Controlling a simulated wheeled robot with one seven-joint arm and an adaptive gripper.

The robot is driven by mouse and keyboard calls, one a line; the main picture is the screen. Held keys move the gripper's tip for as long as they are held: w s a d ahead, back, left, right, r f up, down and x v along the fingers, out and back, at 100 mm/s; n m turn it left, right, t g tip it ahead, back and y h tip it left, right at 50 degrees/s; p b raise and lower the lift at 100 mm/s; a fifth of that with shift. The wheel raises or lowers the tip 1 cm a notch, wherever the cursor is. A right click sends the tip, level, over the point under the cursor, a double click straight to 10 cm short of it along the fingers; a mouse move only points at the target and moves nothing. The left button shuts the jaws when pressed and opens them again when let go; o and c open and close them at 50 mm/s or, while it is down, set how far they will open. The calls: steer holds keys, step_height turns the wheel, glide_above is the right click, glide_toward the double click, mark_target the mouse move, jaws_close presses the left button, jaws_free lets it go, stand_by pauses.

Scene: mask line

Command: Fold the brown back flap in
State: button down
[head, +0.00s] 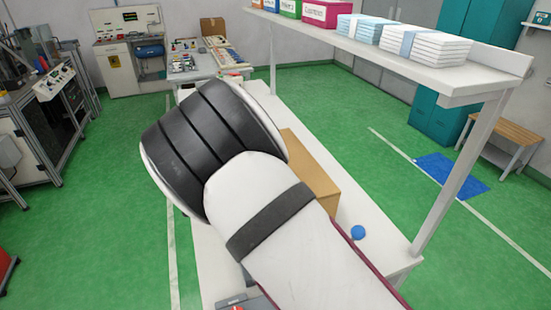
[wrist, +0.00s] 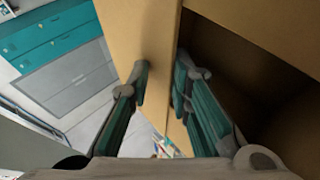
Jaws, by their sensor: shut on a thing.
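In the wrist view, my gripper (wrist: 162,76) is shut on a brown cardboard panel (wrist: 158,40) with one finger on each side of it. The panel looks like a flap or wall of the box, but I cannot tell for sure that it is the back flap. The dark inside of the box (wrist: 262,75) shows to the right of the panel. In the head view, the brown box (head: 312,170) stands on the white bench, mostly hidden behind my arm. My gripper and the flaps are hidden there.
The white bench (head: 352,215) has a small blue ball (head: 358,232) to the right of the box. A shelf (head: 400,62) with coloured boxes and stacked packs runs above the bench's right side. Teal cabinets (head: 455,105) stand beyond. Bare green floor lies left of the bench.

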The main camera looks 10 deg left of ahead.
steer(key=shift+s+f, duration=0.1)
steer(key=shift+f, duration=0.2)
steer(key=c, duration=1.7)
jaws_free()
steer(key=shift+d, duration=0.1)
steer(key=shift+r, duration=0.15)
steer(key=v, duration=1.1)
steer(key=shift+s+a+r, duration=0.2)
steer(key=shift+a+r, duration=0.05)
steer(key=shift+r, duration=0.05)
